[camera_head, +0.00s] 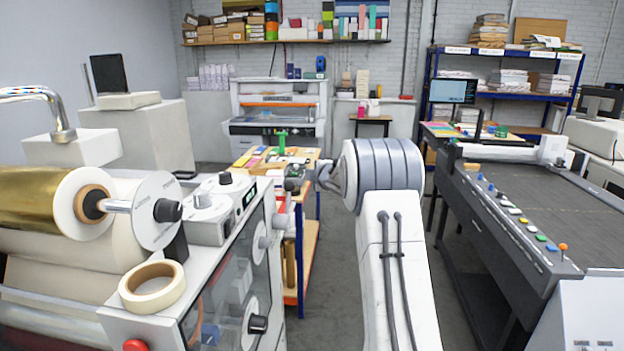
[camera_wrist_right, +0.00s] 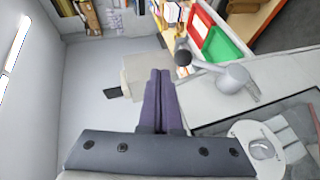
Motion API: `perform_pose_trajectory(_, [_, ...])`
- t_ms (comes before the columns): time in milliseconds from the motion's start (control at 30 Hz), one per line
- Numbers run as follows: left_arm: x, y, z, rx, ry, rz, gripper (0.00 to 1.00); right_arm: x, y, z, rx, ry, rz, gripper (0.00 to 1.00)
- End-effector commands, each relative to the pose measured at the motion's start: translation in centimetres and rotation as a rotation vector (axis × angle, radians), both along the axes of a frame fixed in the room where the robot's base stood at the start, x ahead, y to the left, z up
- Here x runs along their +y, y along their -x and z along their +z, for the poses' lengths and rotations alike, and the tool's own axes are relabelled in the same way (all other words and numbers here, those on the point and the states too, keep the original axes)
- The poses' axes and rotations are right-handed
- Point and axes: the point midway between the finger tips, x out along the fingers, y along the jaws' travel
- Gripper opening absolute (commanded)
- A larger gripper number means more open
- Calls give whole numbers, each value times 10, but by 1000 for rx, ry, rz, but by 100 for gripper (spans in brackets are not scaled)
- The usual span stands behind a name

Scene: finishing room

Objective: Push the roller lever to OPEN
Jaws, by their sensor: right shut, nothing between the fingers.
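The roller lever (camera_wrist_right: 208,66) shows in the right wrist view as a grey arm with a dark ball knob (camera_wrist_right: 183,57), running from a round grey hub on the machine's side. In the head view a grey hub (camera_head: 279,221) shows on the laminating machine's right side; I cannot make out the lever's position there. My right gripper (camera_head: 292,188) is near the machine's far right corner. In the wrist view its fingers (camera_wrist_right: 158,80) are shut and empty, pointing beside the knob, apparently apart from it. No OPEN marking is readable. My left gripper is out of view.
The laminating machine (camera_head: 235,240) fills the left, with a gold roll (camera_head: 30,198), a tape roll (camera_head: 152,287) and a red button (camera_head: 135,345). A worktable (camera_head: 310,230) stands behind. A long dark flatbed table (camera_head: 590,220) is at right. Grey floor lies between.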

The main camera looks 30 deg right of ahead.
Motion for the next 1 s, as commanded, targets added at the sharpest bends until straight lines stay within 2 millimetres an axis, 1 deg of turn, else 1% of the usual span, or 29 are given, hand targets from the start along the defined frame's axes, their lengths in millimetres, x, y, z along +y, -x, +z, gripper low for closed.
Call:
perform_pose_trajectory(100, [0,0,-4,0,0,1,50,4,12,8,-1,0,4,0])
perform_pose_trajectory(233, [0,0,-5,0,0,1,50,6,18,13,0,0,5,0])
perform_pose_trajectory(833, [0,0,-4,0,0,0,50,9,19,13,3,-6,5,0])
perform_pose_trajectory(867, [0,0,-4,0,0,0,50,11,19,12,6,-17,1,0])
perform_pose_trajectory(933, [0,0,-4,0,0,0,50,23,24,7,21,-69,-21,0])
perform_pose_trajectory(967, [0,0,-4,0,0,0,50,31,27,2,33,-107,-38,0])
perform_pose_trajectory(1000, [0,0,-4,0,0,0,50,45,34,-7,54,-170,-69,0])
